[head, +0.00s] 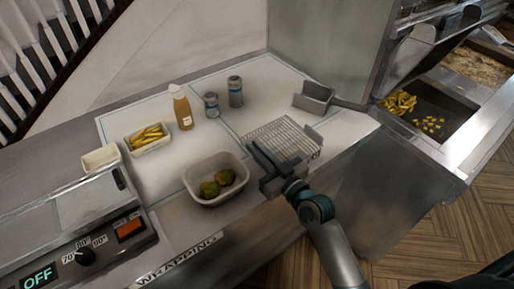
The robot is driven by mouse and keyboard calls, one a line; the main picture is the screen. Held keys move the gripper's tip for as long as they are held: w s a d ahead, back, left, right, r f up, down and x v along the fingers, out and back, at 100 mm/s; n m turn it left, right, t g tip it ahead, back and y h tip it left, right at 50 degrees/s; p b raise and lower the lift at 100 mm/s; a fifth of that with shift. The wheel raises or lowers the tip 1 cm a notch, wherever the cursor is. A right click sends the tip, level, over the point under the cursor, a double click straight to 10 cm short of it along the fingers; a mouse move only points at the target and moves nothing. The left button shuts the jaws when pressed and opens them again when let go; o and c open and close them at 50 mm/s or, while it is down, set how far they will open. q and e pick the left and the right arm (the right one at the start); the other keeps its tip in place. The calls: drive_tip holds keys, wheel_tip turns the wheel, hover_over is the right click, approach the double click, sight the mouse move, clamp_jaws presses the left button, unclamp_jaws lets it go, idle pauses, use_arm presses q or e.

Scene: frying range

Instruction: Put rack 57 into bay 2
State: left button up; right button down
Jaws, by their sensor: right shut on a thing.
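A wire rack (282,136) with a pale grid lies flat over the white worktop, right of the middle. I cannot read a number on it, nor tell whether it touches the top. My right gripper (266,160), dark grey, is shut on the rack at its near left edge; the jaws hide that part. A steel bay (455,134) with yellow chips in it is at the right, beyond the worktop. No bay number is readable. My left gripper is not in view.
A white tub (207,197) with two roundish green-brown items stands left of my gripper. Behind are a chip tray (149,139), a sauce bottle (182,107), two shakers (235,92) and a metal scoop (316,97). A heater marked OFF (40,277) is lower left.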

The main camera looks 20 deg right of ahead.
drive_tip(key=shift+f, duration=0.2)
drive_tip(key=c, duration=1.9)
unclamp_jaws()
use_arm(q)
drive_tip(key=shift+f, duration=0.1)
